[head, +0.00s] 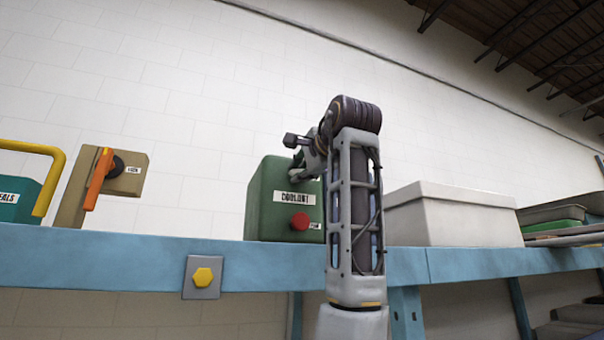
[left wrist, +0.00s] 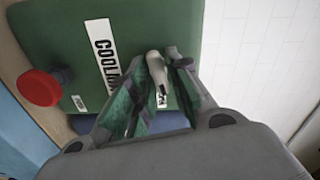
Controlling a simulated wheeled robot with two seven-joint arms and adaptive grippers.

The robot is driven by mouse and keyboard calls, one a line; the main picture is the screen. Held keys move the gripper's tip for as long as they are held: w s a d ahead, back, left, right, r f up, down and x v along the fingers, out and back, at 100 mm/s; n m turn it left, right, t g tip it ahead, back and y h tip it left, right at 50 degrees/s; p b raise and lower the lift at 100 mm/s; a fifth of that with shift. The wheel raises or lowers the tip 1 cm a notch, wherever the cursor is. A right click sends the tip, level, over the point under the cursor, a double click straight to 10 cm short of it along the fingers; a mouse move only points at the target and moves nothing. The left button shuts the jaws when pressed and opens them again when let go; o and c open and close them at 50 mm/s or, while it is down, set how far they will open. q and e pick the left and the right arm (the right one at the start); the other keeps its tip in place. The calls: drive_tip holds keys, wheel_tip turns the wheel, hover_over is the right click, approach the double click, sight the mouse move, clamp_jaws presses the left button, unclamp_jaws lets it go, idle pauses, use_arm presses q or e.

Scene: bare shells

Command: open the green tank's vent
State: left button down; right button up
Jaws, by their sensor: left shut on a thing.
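The green tank (head: 268,205), labelled COOLANT, stands on the blue shelf with a red knob (head: 300,221) on its front. In the left wrist view the tank (left wrist: 135,20) fills the upper left, with the red knob (left wrist: 40,87) at the left. My left gripper (head: 309,160) is at the tank's upper right, partly hidden by my own arm. In the left wrist view my left gripper (left wrist: 158,90) is shut on a pale lever (left wrist: 156,68) by the tank's face. A small label beside the lever is partly covered by the fingers. My right gripper is out of view.
The blue shelf (head: 130,258) runs across the view, with a yellow hex button (head: 203,277) on its front edge. A tan box with an orange handle (head: 98,180) stands left of the tank. A pale bin (head: 455,215) stands to the right.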

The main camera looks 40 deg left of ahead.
use_arm(q)
drive_tip(key=shift+f+m+b, duration=0.1)
drive_tip(key=shift+m+b, duration=0.25)
drive_tip(key=shift+m, duration=0.85)
drive_tip(key=c, duration=1.5)
unclamp_jaws()
drive_tip(key=shift+d, duration=0.15)
drive_tip(key=v, duration=1.1)
drive_tip(key=shift+s+d, duration=0.2)
drive_tip(key=shift+d, duration=0.15)
